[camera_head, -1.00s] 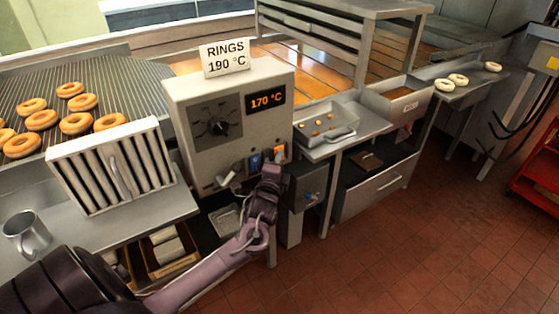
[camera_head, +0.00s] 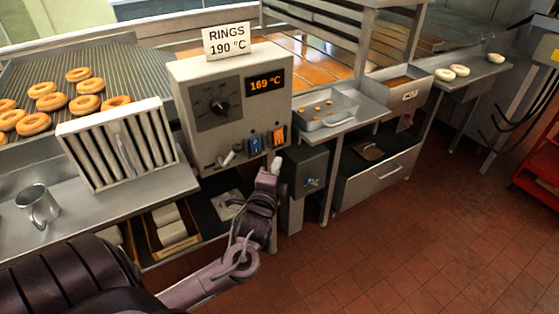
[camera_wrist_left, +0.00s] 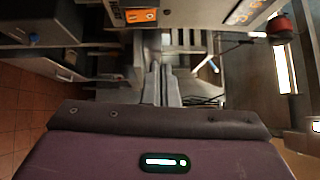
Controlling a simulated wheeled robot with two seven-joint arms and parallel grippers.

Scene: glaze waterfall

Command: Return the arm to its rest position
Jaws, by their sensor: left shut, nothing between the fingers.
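My left gripper (camera_head: 276,164) is shut and empty. It is just below and in front of the grey control box (camera_head: 190,95), near its lower right corner, with a small gap to the switches. In the left wrist view the gripper's two fingers (camera_wrist_left: 161,82) lie together. My left arm comes in from the lower left in the head view. The box has a dial (camera_head: 219,106), a display (camera_head: 266,83) reading 169 °C, a blue switch (camera_head: 255,143) and a lit orange switch (camera_head: 278,136). The right gripper is out of view.
A sign (camera_head: 227,41) reading "RINGS 190 °C" stands on the box. A metal mug (camera_head: 38,207) stands on the left counter. A dark box with a blue knob (camera_head: 309,182) is just right of my gripper. The tiled floor (camera_head: 420,240) at right is clear.

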